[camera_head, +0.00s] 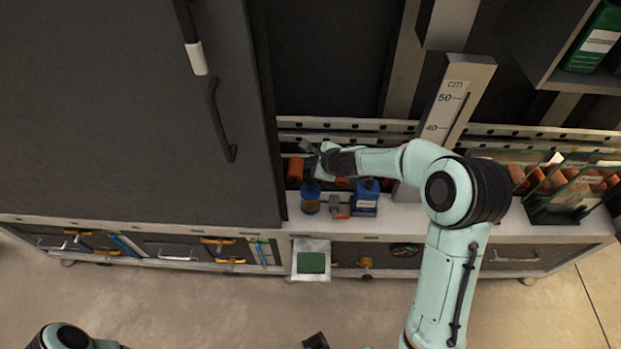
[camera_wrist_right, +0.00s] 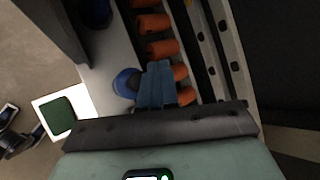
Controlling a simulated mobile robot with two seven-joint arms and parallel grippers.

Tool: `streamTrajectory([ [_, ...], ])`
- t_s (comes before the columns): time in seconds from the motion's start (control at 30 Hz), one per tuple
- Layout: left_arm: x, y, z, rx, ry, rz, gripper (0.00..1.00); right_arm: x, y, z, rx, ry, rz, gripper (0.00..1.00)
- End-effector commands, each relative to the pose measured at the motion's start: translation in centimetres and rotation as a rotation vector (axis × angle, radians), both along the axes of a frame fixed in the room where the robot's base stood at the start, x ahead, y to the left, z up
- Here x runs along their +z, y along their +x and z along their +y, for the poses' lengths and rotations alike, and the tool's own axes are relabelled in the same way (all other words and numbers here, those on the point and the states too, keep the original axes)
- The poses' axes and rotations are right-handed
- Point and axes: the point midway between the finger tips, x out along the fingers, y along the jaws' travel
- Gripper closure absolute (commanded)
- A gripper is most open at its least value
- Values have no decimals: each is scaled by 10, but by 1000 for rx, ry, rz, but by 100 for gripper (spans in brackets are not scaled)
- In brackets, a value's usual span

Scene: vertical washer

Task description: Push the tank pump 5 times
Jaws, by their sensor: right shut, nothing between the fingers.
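Small blue-topped bottles stand on the bench shelf. The left one (camera_head: 310,191) is just below my right gripper (camera_head: 316,164), and the other (camera_head: 366,192) stands to its right. I cannot tell for sure which is the tank pump. In the right wrist view, my right gripper's blue-grey fingers (camera_wrist_right: 157,85) are shut and empty. A round blue top (camera_wrist_right: 127,83) lies just left of them; I cannot tell whether they touch. A dark piece at the head view's bottom edge may be my left gripper (camera_head: 316,341); its fingers cannot be made out.
Orange cylinders (camera_wrist_right: 155,48) line the rear of the shelf close to the fingers. A large dark cabinet door (camera_head: 130,110) stands at left. A measuring post (camera_head: 449,105) stands behind my right arm. A white tray with a green pad (camera_head: 311,263) juts out in front.

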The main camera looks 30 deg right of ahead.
Motion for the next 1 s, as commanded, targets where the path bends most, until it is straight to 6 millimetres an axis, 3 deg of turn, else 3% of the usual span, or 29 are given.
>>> streamTrajectory([
  [0.7,0,0,0,0,0,0,57,1,0,0,1,0,-1,100],
  [1.0,3,0,0,-1,-1,4,57,28,2,2,7,-3,-8,100],
])
